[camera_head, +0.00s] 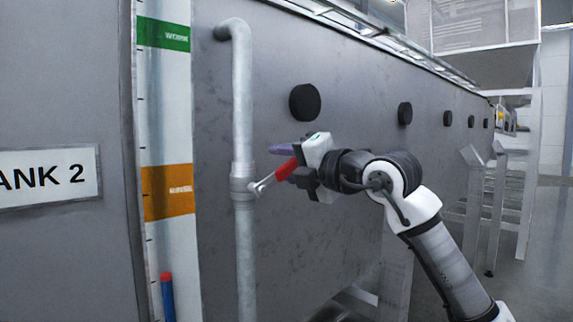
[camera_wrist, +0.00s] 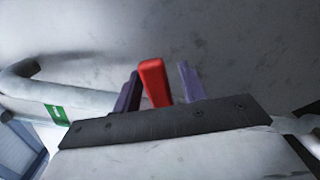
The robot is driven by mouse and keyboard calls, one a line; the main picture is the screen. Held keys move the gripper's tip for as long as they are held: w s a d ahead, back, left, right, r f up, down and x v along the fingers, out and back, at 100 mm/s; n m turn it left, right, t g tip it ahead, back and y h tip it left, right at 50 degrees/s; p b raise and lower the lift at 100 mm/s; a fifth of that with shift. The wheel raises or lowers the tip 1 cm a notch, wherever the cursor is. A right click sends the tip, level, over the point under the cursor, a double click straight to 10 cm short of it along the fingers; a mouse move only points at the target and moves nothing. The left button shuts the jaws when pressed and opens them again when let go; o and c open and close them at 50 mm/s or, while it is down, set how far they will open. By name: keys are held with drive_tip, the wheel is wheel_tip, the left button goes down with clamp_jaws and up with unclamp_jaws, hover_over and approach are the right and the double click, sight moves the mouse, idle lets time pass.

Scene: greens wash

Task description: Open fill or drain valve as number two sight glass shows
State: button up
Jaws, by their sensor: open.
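The sight glass (camera_head: 167,297) is at the left in the head view, on a scale board (camera_head: 165,110) with a green WORK band above an orange band. A blue column with a red top shows in it, below the orange band. A red valve lever (camera_head: 285,170) sticks out to the right from a grey vertical pipe (camera_head: 242,110). My gripper (camera_head: 284,163) is open at the lever. In the wrist view the red lever (camera_wrist: 154,80) stands between my two separated purple fingers (camera_wrist: 160,88). Contact cannot be told.
A sign (camera_head: 48,176) ending "ANK 2" is on the grey panel at the left. Several black round knobs (camera_head: 305,102) run along the tank wall (camera_head: 340,60). Grey metal legs (camera_head: 497,215) stand at the right, with open floor (camera_head: 540,255) beyond.

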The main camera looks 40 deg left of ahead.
drive_tip(key=s+d+b, duration=0.1)
drive_tip(key=d+b, duration=0.3)
drive_tip(key=d, duration=0.9)
drive_tip(key=shift+d, duration=0.4)
drive_tip(key=shift+s+a, duration=0.1)
